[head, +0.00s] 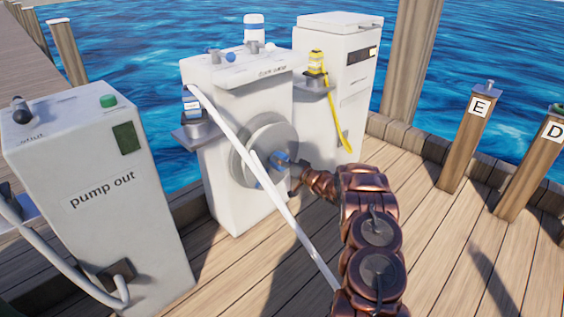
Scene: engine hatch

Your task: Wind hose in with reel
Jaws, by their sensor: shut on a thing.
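The hose reel (251,150) is a round grey-white disc on the front of the middle white cabinet (230,100). Blue parts of its crank handle (281,157) show at the disc's right side, and a blue piece also shows lower, beside the hose. The white hose (222,118) runs from the cabinet's upper left, slants down across the reel and goes on to the lower right, where my arm covers it. My gripper (294,173) is at the right of the reel, shut on the crank handle. The fingers are small and partly hidden, so the exact contact is unclear.
A white pump out cabinet (103,195) with its own grey hose stands at the left. A white cabinet with a yellow hose (343,125) stands behind at the right. Posts marked E (468,137) and D (535,165) stand further right. The wooden deck (430,250) is clear there; water lies beyond.

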